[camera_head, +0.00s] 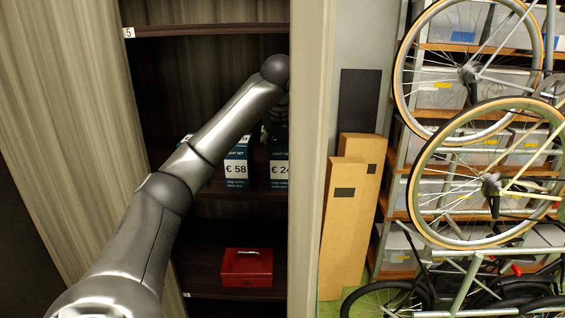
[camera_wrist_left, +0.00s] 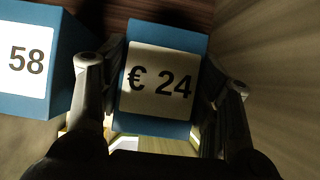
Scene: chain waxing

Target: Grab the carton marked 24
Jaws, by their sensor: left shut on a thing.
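The carton marked 24 (camera_wrist_left: 160,83) is a blue box with a white label, seen between the two fingers of my left gripper (camera_wrist_left: 160,92) in the left wrist view. The fingers are shut on its sides. In the head view the same carton (camera_head: 279,168) stands at shelf height, partly cut off by the cabinet's right side panel. My left arm reaches into the cabinet from the left, and its gripper is mostly hidden in the dark behind that panel. My right gripper is in neither view.
The carton marked 58 (camera_head: 236,168) stands just left of it, also close in the wrist view (camera_wrist_left: 28,60). A red cash box (camera_head: 247,267) sits on a lower shelf. The cabinet's right panel (camera_head: 312,160) is close to the arm. Bicycles (camera_head: 480,180) and cardboard boxes (camera_head: 343,230) stand to the right.

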